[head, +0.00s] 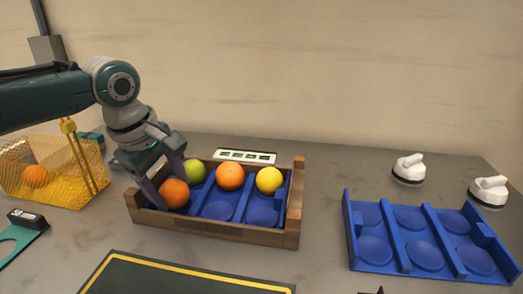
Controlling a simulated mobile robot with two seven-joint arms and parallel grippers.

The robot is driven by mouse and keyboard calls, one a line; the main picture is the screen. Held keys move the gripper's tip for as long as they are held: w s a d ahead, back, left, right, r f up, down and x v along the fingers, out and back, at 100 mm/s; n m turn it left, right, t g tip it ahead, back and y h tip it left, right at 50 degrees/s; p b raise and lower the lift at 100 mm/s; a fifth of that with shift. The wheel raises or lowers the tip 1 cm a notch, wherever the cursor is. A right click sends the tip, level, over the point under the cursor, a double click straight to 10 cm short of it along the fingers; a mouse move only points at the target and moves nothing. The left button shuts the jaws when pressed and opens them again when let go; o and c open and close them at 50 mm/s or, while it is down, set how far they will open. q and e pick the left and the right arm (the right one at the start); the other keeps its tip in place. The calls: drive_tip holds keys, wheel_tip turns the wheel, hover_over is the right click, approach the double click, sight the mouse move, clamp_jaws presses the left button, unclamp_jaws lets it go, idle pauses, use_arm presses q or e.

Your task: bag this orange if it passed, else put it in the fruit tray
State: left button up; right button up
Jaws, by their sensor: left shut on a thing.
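My left gripper (165,182) reaches down into the left end of the wooden fruit tray (215,232) and is shut on an orange (174,194). That orange is at the front left compartment; whether it rests on the bottom cannot be told. In the tray's back row are a green fruit (194,172), another orange (230,177) and a yellow fruit (270,180). The front middle and front right compartments are empty. The yellow mesh bag (75,178) stands at the left with an orange (35,176) inside. My right gripper does not show.
An empty blue tray (427,240) lies at the right, with two white handled objects (408,168) (488,190) behind it. A white panel (245,156) stands behind the fruit tray. A dark yellow-edged mat (180,280) is in front; a teal device (25,232) is at left.

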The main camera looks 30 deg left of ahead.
use_arm(q)
drive_tip(key=shift+f, duration=0.4)
drive_tip(key=o, duration=1.5)
drive_tip(key=shift+c, duration=0.5)
drive_tip(key=shift+o, duration=0.4)
drive_tip(key=shift+s+r+p, duration=0.1)
drive_tip(key=shift+r+p, duration=0.45)
wheel_tip(320, 180, up, 7)
drive_tip(key=p, duration=0.8)
